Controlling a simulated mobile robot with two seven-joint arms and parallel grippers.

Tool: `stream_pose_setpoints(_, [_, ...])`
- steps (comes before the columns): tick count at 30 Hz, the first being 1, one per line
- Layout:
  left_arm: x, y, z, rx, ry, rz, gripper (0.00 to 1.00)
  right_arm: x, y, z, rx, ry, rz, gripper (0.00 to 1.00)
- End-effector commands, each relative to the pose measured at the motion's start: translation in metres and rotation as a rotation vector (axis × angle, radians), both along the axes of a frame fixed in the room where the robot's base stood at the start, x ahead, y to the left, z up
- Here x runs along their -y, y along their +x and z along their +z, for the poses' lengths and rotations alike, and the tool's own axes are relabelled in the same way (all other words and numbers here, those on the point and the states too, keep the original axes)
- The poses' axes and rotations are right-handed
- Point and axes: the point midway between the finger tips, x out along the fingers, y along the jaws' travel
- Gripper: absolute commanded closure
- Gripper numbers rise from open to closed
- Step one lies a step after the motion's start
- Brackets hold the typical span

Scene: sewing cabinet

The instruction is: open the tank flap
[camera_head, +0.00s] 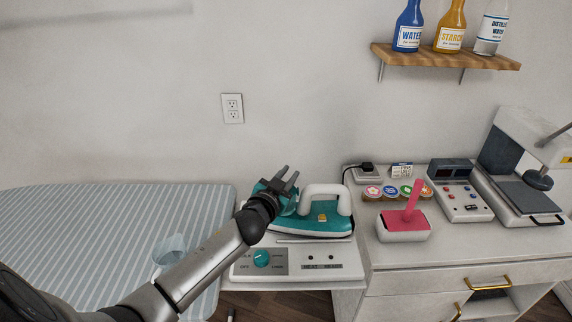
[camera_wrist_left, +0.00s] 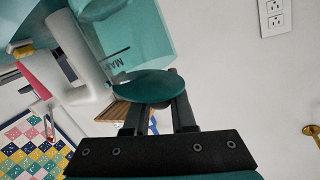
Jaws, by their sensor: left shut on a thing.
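The teal iron (camera_head: 312,222) with a white handle (camera_head: 325,191) sits on the station with a dial. In the left wrist view its white handle (camera_wrist_left: 88,88) is at the left, and the clear teal tank (camera_wrist_left: 140,38) with a MAX mark is at the top. The tank flap (camera_wrist_left: 143,86), a dark teal oval disc, lies across the ends of my left gripper's fingers. My left gripper (camera_head: 287,175) is at the iron's left end, shut on the flap. In the head view I cannot make out the flap behind the gripper. My right gripper is out of view.
The striped ironing board (camera_head: 95,225) with a clear cup (camera_head: 168,248) is at the left. Right of the iron are a white tub with pink contents (camera_head: 402,226), a control box (camera_head: 462,200) and a press (camera_head: 515,180). A bottle shelf (camera_head: 445,57) hangs above.

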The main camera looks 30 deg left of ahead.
Motion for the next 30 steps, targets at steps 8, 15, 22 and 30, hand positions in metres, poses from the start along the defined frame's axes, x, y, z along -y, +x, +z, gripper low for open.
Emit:
stream_pose_setpoints(8, [0.008,0.005,0.012,-0.131,0.223,0.0,1.0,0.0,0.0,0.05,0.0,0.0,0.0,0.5])
stream_pose_setpoints(15, [0.015,0.009,0.013,-0.245,0.42,-0.001,1.0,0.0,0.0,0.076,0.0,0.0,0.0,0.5])
stream_pose_setpoints(22, [0.022,0.013,0.012,-0.343,0.595,-0.001,1.0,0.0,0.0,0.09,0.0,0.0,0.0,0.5])
stream_pose_setpoints(30, [0.027,0.016,0.011,-0.428,0.745,-0.001,1.0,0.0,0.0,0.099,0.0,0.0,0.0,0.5])
